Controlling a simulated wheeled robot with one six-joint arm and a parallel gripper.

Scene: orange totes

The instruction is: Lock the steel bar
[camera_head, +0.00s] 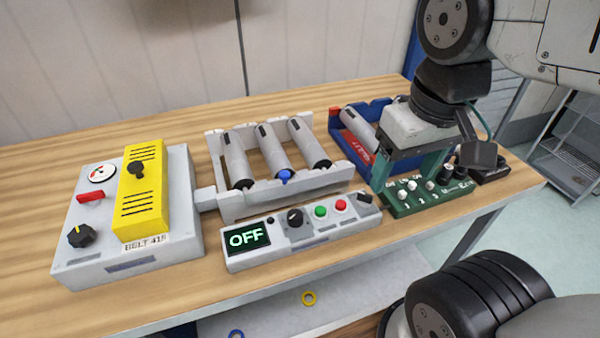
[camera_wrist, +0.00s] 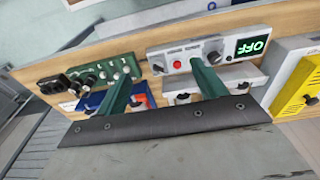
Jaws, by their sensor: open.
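My gripper (camera_head: 408,170) is open, with green fingers pointing down. It is above the right part of the bench, over the blue cradle and the green panel's back edge. In the wrist view its two fingers (camera_wrist: 163,78) stand apart with nothing seen between them. No separate part is clearly a steel bar. A pale frame (camera_head: 228,209) holds grey metal rollers (camera_head: 270,147) side by side. A blue knob (camera_head: 285,176) sits at the front end of the middle roller. I cannot tell whether anything there is locked.
A control box (camera_head: 300,236) reading OFF has red and green buttons. A grey machine (camera_head: 80,262) with a yellow cover (camera_head: 143,192) stands left. A blue cradle (camera_head: 350,150) holds a roller, partly hidden by my gripper. The green panel (camera_head: 412,206) bears several knobs. Bare wood (camera_head: 25,225) lies far left.

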